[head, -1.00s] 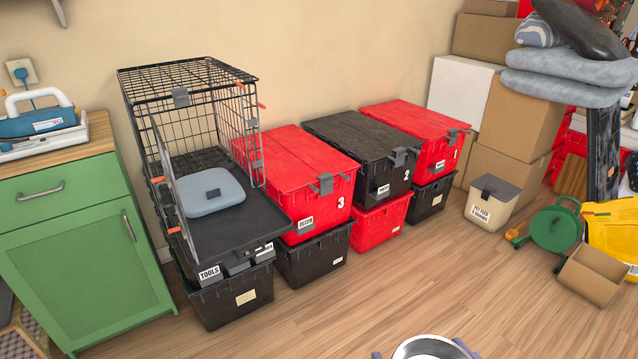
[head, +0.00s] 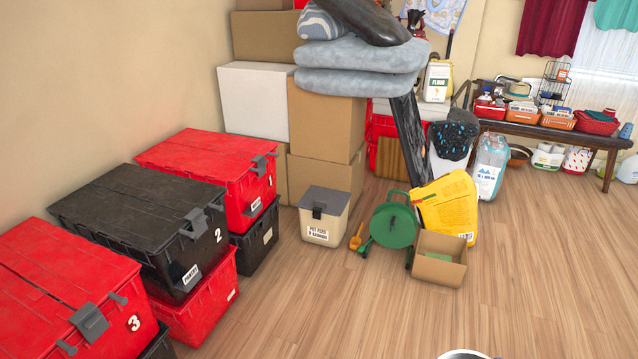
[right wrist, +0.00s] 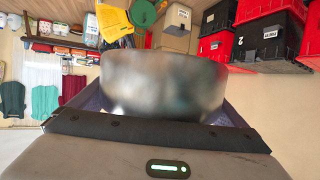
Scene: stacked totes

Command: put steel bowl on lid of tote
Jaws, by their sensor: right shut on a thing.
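The steel bowl (right wrist: 160,85) fills the middle of the right wrist view, shiny and blurred. My right gripper (right wrist: 158,104) is shut on it; its purple-grey fingers show at the bowl's sides. In the head view only the rim of the bowl (head: 464,355) shows at the bottom edge, held over the floor and apart from the totes. Three upper totes with closed lids stand along the left wall: red tote 3 (head: 50,290), black tote 2 (head: 140,215) and red tote 1 (head: 215,165). Their lids are bare. My left gripper is out of view.
Cardboard boxes (head: 326,125) are stacked behind tote 1. A cream pet food bin (head: 324,222), a green reel (head: 393,222), a yellow sack (head: 447,205) and an open carton (head: 438,268) stand on the floor. The wood floor at the front and right is clear.

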